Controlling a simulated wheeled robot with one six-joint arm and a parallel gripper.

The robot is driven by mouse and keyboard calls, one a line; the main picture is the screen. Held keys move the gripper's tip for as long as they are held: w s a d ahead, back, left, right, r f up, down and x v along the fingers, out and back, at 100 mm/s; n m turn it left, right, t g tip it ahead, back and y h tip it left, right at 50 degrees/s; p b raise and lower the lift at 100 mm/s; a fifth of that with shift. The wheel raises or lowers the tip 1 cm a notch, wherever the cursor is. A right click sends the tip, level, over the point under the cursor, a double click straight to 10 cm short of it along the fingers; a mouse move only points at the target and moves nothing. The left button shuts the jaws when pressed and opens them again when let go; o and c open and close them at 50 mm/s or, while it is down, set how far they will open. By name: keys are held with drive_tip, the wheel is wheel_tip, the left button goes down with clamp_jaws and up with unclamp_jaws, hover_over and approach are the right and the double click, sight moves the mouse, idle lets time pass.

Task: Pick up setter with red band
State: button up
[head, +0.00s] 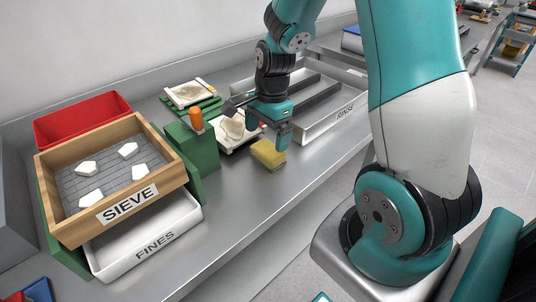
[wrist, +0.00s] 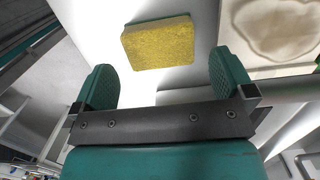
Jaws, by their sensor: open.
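Two pale setters with brownish stained tops lie on the bench. The nearer setter (head: 228,143) lies partly under my gripper, and a small red-orange patch shows at its right edge. The wrist view shows part of a stained setter (wrist: 270,30) at the upper right, with a speck of red at the frame edge. The farther setter (head: 188,95) lies by green supports; its band colour is unclear. My gripper (head: 259,121) is open above the nearer setter. Its two teal fingers (wrist: 163,82) are apart, with nothing held between them.
A yellow sponge (head: 268,154) lies just in front of my gripper, also in the wrist view (wrist: 158,43). A green block (head: 203,147) with an orange-capped item (head: 196,121) stands left. The RINSE tray (head: 335,122) is right; the SIEVE box (head: 165,190) and FINES tray (head: 185,222) are left.

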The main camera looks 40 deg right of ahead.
sight(268, 148)
wheel_tip(268, 148, down, 6)
drive_tip(key=shift+s+r, duration=0.15)
drive_tip(key=shift+c, duration=0.5)
drive_tip(key=c, duration=0.5)
